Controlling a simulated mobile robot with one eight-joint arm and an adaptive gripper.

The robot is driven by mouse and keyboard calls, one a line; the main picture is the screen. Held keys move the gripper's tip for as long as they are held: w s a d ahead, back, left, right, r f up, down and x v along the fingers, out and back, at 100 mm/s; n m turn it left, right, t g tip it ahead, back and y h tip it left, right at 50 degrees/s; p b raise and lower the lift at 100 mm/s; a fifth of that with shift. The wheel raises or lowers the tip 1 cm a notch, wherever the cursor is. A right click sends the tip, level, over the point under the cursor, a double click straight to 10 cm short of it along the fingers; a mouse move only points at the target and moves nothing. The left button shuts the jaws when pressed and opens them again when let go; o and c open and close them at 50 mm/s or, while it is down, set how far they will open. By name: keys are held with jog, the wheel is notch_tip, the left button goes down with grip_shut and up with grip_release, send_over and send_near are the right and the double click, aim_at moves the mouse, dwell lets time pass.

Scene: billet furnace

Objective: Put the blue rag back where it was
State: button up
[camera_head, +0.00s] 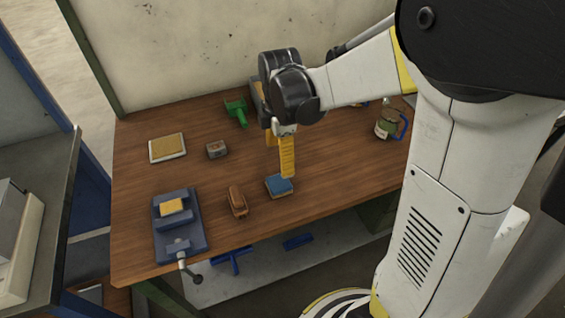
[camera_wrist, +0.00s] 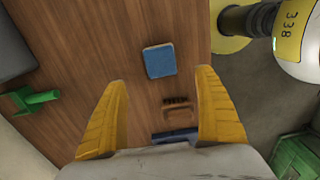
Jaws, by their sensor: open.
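The blue rag (camera_head: 280,187) lies flat as a folded square on the wooden table near its front edge. In the wrist view the rag (camera_wrist: 159,61) lies ahead of the fingertips, centred between them sideways, with nothing gripping it. My gripper (camera_head: 282,160) points down just behind and above the rag in the head view. Its yellow fingers are spread wide and empty in the wrist view (camera_wrist: 162,76). The exact height of the fingertips over the table is hard to tell.
A brown brush (camera_head: 237,201) lies left of the rag. A tray (camera_head: 154,157), small grey box (camera_head: 217,149), green tool (camera_head: 237,110) and jug (camera_head: 385,128) stand farther back. Bare table lies right of the rag.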

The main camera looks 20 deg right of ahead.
jog(key=s+r+m+t, duration=0.7)
jog(key=s+r+m, duration=0.3)
jog(key=m, duration=0.7)
jog(key=s, duration=0.2)
jog(key=shift+s+a+r+m, duration=0.15)
jog(key=shift+s+m, duration=0.25)
jog(key=shift+f+b, duration=0.9)
jog(key=shift+f, duration=0.05)
